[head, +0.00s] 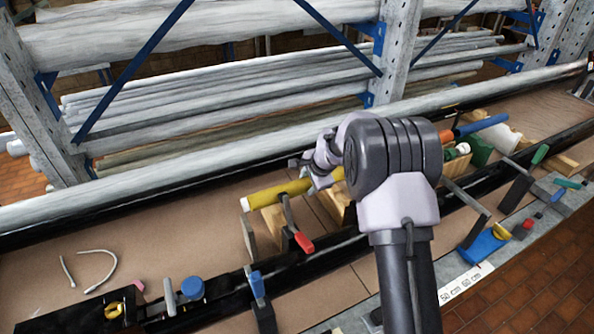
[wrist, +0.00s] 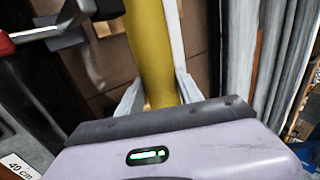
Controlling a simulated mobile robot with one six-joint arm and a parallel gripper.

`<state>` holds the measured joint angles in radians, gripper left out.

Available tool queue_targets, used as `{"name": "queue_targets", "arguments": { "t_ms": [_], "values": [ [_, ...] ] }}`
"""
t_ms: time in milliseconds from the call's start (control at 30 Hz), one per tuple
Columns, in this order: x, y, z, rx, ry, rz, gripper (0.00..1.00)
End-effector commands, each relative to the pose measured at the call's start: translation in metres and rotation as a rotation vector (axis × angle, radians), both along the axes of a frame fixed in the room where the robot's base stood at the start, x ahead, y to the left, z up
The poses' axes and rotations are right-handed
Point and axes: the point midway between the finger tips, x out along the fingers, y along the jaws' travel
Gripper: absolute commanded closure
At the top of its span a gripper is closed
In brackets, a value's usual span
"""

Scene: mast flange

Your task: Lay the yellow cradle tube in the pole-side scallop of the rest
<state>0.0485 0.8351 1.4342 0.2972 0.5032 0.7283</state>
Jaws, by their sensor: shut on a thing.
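The yellow cradle tube (head: 272,194) lies roughly level, low over wooden blocks (head: 275,222), in the head view. My gripper (head: 318,178) is shut on it near its right part; the arm hides some of that end. In the wrist view the yellow tube (wrist: 150,45) runs up between the two fingers of my gripper (wrist: 160,98). Pale wooden blocks (head: 336,200) under and beside the tube look like the rest, but its scallops are hidden. I cannot tell whether the tube touches the wood.
A long pale pole (head: 130,187) runs behind the tube. A clamp with a red handle (head: 304,242) stands close in front of it. Bare board (head: 150,235) is at left, with a white hook (head: 105,265).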

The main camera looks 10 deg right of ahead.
Motion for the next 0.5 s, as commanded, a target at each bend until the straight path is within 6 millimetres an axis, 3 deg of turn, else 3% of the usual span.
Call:
{"name": "queue_targets", "arguments": {
  "t_ms": [500],
  "values": [
    [-0.0015, -0.0029, -0.0061, -0.001, 0.0, -0.005, 1.0]
  ]
}}
